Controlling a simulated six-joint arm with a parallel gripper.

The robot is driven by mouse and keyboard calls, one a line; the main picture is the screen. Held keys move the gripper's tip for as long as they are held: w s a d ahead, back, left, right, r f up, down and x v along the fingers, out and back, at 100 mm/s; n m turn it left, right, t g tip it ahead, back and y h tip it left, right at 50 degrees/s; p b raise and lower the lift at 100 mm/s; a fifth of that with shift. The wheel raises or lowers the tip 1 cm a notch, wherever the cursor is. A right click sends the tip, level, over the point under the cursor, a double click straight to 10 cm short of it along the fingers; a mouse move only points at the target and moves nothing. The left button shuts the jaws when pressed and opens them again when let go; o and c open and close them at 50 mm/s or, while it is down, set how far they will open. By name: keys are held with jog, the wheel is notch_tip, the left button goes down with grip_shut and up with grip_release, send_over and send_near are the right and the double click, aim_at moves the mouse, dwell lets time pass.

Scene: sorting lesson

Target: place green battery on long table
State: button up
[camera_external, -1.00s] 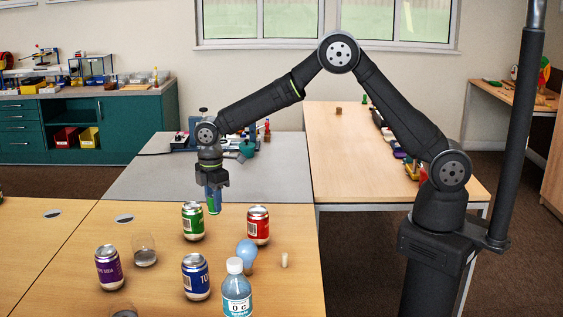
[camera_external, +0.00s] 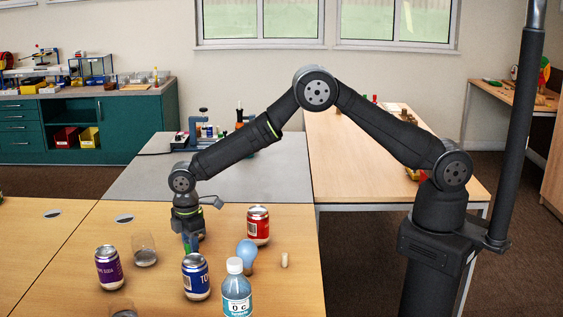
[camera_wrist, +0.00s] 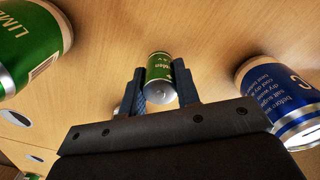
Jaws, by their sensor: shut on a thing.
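My gripper (camera_external: 191,244) is low over the front wooden table (camera_external: 60,285), pointing down, between the green and blue cans. In the wrist view my gripper (camera_wrist: 162,88) is shut on the green battery (camera_wrist: 159,70), a small green cylinder with pale lettering and a silver end. In the external view the fingers mostly hide the battery, and I cannot tell whether it touches the table. Another long wooden table (camera_external: 345,165) stands behind, to the right.
A green can (camera_wrist: 25,48) is left of my gripper in the wrist view, a blue can (camera_wrist: 285,98) right. A red can (camera_external: 258,226), purple can (camera_external: 108,267), light bulb (camera_external: 247,252), bottle (camera_external: 236,292) and glass (camera_external: 144,252) stand nearby. The grey tabletop (camera_external: 240,185) has clear room.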

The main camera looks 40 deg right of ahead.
jog(key=shift+f, duration=0.8)
jog(key=shift+f, duration=0.1)
jog(key=o, duration=1)
jog(key=shift+f, duration=0.1)
jog(key=shift+o, duration=0.2)
notch_tip(320, 180, up, 16)
jog(key=shift+s+r, duration=0.1)
jog(key=shift+r, duration=0.65)
jog(key=shift+c, duration=1.1)
